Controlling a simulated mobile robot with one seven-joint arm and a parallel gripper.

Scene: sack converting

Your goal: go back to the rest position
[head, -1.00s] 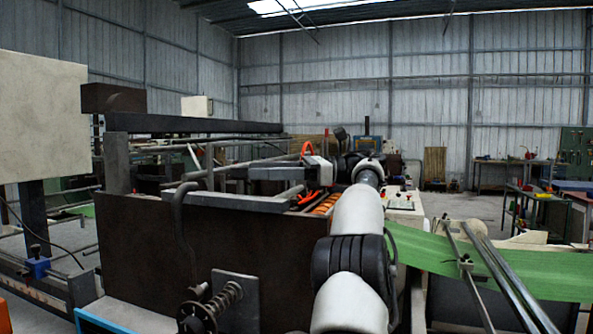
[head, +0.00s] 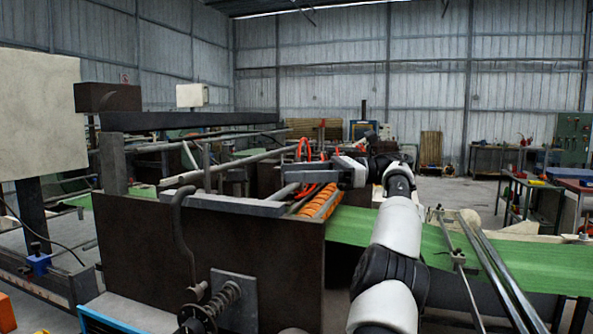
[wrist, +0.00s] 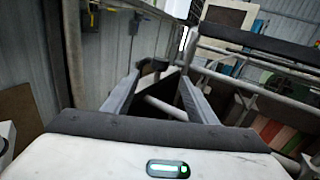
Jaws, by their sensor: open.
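My gripper (head: 296,174) points left in the head view, held above the brown machine housing (head: 210,260) near its far right corner. My white and black arm reaches up to it from the bottom right. In the wrist view, the two grey fingers (wrist: 160,82) stand apart with nothing between them. A pale bar and dark machine parts show beyond them. In the head view, the fingertips overlap the machine's rails, so I cannot tell the exact gap to them.
Orange rollers (head: 322,201) and orange hoses lie close to the gripper. A green web (head: 460,248) runs to the right under steel rods (head: 492,262). A dark beam (head: 190,121) spans the machine at left. Open floor and work tables lie behind at right.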

